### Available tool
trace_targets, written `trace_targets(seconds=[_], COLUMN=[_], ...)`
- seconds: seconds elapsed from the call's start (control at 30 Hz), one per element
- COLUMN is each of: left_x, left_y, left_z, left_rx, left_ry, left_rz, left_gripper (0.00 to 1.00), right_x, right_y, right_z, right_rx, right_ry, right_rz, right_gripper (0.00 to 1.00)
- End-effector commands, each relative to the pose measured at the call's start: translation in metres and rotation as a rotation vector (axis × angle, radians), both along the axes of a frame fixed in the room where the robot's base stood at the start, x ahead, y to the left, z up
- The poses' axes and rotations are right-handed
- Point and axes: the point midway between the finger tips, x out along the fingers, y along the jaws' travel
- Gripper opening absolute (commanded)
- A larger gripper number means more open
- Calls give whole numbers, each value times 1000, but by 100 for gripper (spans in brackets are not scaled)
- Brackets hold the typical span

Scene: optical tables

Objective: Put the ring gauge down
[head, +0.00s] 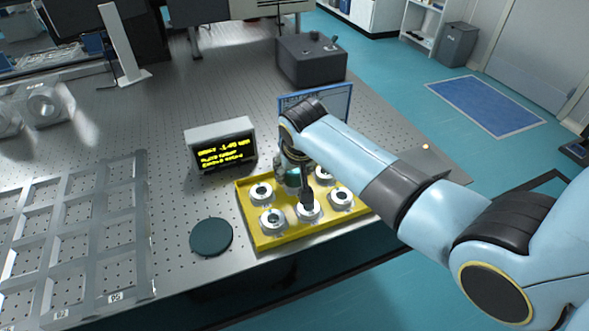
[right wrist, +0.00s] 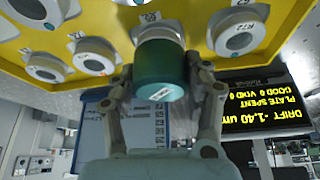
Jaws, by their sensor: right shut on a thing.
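My right gripper (head: 299,184) is over the yellow tray (head: 249,226) in the head view, pointing down. In the right wrist view its two fingers (right wrist: 160,74) are closed on the sides of a teal cylinder with a small white label, which I take to be the ring gauge (right wrist: 160,72). A silver collar (right wrist: 158,34) shows at its tray end. The cylinder is at or just above the tray; I cannot tell whether it touches. Other silver ring pieces (head: 272,221) with dark centres sit in the tray. My left gripper is not in view.
A display box (head: 221,146) with yellow text stands left of the tray. A dark green disc (head: 211,237) lies at the tray's front left. A metal rack (head: 75,235) is at the left. A dark grey box (head: 311,61) and a blue-framed panel (head: 340,101) stand behind.

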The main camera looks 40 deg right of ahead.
Motion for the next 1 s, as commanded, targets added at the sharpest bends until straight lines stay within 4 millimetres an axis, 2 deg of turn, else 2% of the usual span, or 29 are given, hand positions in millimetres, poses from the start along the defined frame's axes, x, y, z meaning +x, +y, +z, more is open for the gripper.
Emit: trace_targets(seconds=[0.13,0.17,0.33,0.57,0.7,0.77,1.0], left_x=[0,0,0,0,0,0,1], left_y=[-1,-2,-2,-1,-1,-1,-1], left_z=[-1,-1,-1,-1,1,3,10], left_rx=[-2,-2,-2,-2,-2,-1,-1], left_ry=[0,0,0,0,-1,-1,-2], left_rz=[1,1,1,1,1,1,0], left_gripper=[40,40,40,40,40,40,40], right_x=[0,0,0,0,-2,-5,-25], right_y=[0,0,0,0,1,2,12], right_z=[-2,-3,-3,-2,5,13,62], right_rx=[0,0,0,0,1,1,2], right_ry=[0,1,1,1,0,0,-3], right_rz=[0,0,0,0,0,0,-1], right_gripper=[3,50,72,72,72,72,72])
